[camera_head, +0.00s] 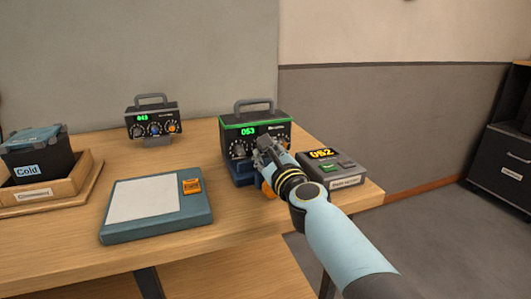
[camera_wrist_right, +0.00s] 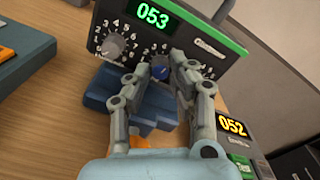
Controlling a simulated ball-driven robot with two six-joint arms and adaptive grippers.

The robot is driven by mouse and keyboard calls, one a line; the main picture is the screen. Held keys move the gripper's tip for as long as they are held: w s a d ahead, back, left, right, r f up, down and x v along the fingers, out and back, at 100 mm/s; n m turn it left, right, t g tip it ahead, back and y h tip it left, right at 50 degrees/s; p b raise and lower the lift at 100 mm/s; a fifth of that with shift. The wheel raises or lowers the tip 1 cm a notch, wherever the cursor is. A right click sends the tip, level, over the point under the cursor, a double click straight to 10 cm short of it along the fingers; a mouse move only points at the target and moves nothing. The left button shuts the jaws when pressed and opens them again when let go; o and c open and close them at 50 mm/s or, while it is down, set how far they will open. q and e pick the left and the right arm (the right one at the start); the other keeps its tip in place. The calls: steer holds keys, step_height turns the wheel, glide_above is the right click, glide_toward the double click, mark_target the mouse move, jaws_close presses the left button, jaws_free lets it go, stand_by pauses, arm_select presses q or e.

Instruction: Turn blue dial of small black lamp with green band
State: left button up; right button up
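The small black lamp with the green band (camera_head: 247,120) stands right of the middle of the table, its green display reading 053. In the right wrist view, its front (camera_wrist_right: 120,20) carries a grey dial (camera_wrist_right: 113,46) on the left and the blue dial (camera_wrist_right: 159,70) in the middle. My right gripper (camera_head: 264,147) is at the front of this lamp. In the right wrist view, its fingertips (camera_wrist_right: 158,66) stand on either side of the blue dial, with the fingers parted; contact cannot be made out. In the head view, the gripper hides the blue dial. My left gripper is out of view.
A grey box reading 052 (camera_head: 333,168) stands just right of the lamp. A second black unit reading 043 (camera_head: 153,122) is at the back left. A blue-edged pad (camera_head: 150,228) lies in front; a wooden tray (camera_head: 60,189) with a dark bin is left.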

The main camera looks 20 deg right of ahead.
steer(key=o, duration=0.3)
steer(key=m, duration=0.4)
steer(key=shift+m, duration=1)
steer(key=s+p, duration=0.1)
steer(key=s, duration=0.3)
steer(key=shift+s+d, duration=0.1)
steer(key=shift+s, duration=0.25)
steer(key=shift+n+y, duration=0.5)
steer(key=shift+n, duration=0.4)
steer(key=s, duration=0.7)
steer(key=shift+a+r+p, duration=0.15)
steer(key=shift+a+p, duration=0.05)
steer(key=shift+p, duration=0.1)
steer(key=s+a+f+n+g+y, duration=0.2)
steer(key=s+a+n+g+y, duration=0.4)
steer(key=n, duration=0.9)
steer(key=s+d+f+n+g+h, duration=0.1)
steer(key=s+f+n, duration=0.1)
steer(key=s+n, duration=0.1)
steer(key=s+d+f+n+g, duration=0.1)
steer(key=s+f+n, duration=0.2)
steer(key=s+n, duration=0.1)
steer(key=s+d+f+n+g+h, duration=0.1)
steer(key=s+d+f+n, duration=0.1)
steer(key=s+f+n, duration=0.1)
steer(key=shift+s+f+n+g+h, duration=0.1)
steer(key=shift+s+n+g+h, duration=0.25)
steer(key=shift+n, duration=0.35)
